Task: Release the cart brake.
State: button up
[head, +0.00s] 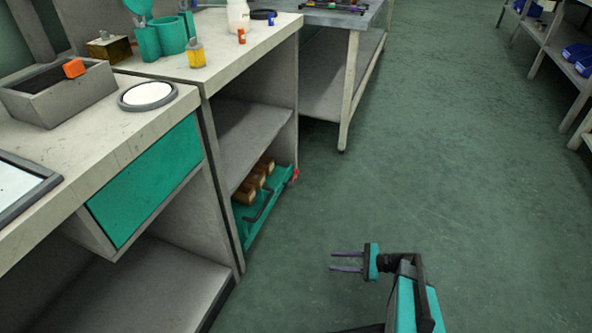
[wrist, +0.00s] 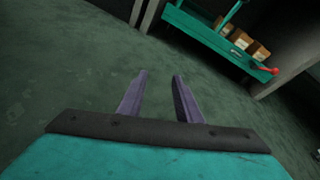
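A low teal cart (head: 258,219) sits in the bottom bay of the workbench. It also shows in the wrist view (wrist: 205,38), at the top right. A small red part (head: 295,174), which looks like the brake lever, sticks out at the cart's far right corner; in the wrist view it shows as a red knob (wrist: 274,71) at the cart's edge. Several brown items (head: 257,179) lie on the cart. My gripper (head: 332,261) is open and empty, over the floor to the right of the cart and apart from it. Its two purple fingers (wrist: 159,75) are spread.
The workbench (head: 150,121) runs along the left, with a grey box (head: 60,102) and a round dish (head: 147,94) on it. A metal table (head: 345,18) stands beyond. Shelving (head: 545,40) is at the far right. The green floor (head: 440,150) between is clear.

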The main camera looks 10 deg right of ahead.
jog(key=w+d+r+m+t+h+p, duration=0.15)
jog(key=d+m+t, duration=0.3)
jog(key=d, duration=0.85)
jog(key=w+d+r+m+t+h+p, duration=0.1)
jog(key=d+r+m+t+h+p, duration=0.25)
jog(key=d, duration=0.95)
jog(key=s+d+m+t+h+p, duration=0.1)
jog(key=s+d+m+t+h, duration=0.1)
jog(key=d, duration=0.9)
jog(key=s+d+m+t+h, duration=0.2)
jog(key=s+d+m+h, duration=0.2)
jog(key=s+d+m, duration=0.2)
jog(key=d+m, duration=0.2)
jog(key=d, duration=0.2)
jog(key=shift+s+d+p, duration=0.3)
jog(key=shift+d+p, duration=0.05)
jog(key=shift+p, duration=0.05)
jog(key=shift+s+r, duration=0.1)
